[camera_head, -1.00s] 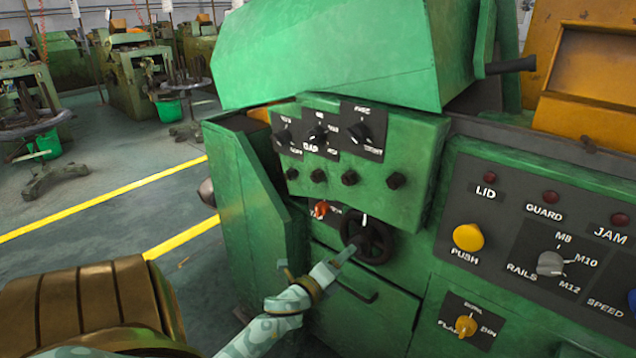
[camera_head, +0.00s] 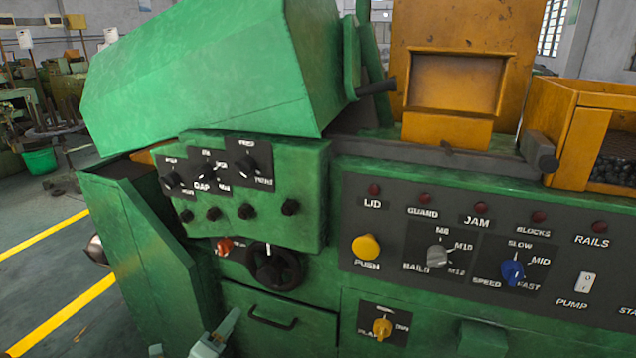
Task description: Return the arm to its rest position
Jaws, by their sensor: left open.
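My left gripper (camera_head: 205,343) shows at the bottom edge of the head view, left of centre. Its pale green-grey fingers are apart, with nothing seen between them, and most of the arm is cut off below. It is below and left of the black handwheel (camera_head: 272,268), in front of the lower drawer (camera_head: 285,325) with its dark handle, and apart from the wheel. My right gripper is out of the frame.
The green heading machine fills the view, with a knob box (camera_head: 255,215) and a grey control panel (camera_head: 480,235). An orange bin (camera_head: 575,140) stands at right. Open floor with yellow lines (camera_head: 45,320) lies at left.

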